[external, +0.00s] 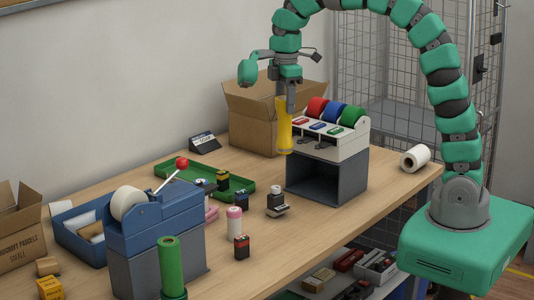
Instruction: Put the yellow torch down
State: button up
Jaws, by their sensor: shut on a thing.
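The yellow torch (284,130) hangs upright in my gripper (287,98), in the air above the counter (240,205). My gripper is shut on the torch's upper end. The torch appears in front of the large open cardboard box (253,125) and just left of the tape dispenser; its exact depth is hard to tell. Its lower end is well above the counter top.
The dispenser with red, blue and green rolls (330,130) stands on a grey open-fronted box (343,180). A green tray (230,187), small batteries and a stamp (276,203) lie left. A white roll (415,158) is at right.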

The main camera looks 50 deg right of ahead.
jog(key=s+a+f+n+b, duration=0.25)
jog(key=s+a+f, duration=0.25)
jog(key=s+a, duration=0.3)
jog(key=s+a+f+n+b, duration=0.1)
jog(key=s+a+f+b, duration=0.2)
jog(key=s+a+f, duration=0.35)
jog(key=s+a+f+n+b, duration=0.2)
jog(key=s+a+f+b, duration=0.1)
jog(key=s+a, duration=0.6)
jog(key=w+a+f+p, duration=0.2)
jog(key=w+a+f, duration=0.3)
jog(key=w+a, duration=0.6)
jog(key=shift+w+a, duration=0.15)
jog(key=shift+f, duration=0.1)
jog(key=o, duration=1.5)
notch_tip(320, 180, up, 12)
jog(key=shift+r+b, duration=0.1)
jog(key=shift+b, duration=0.2)
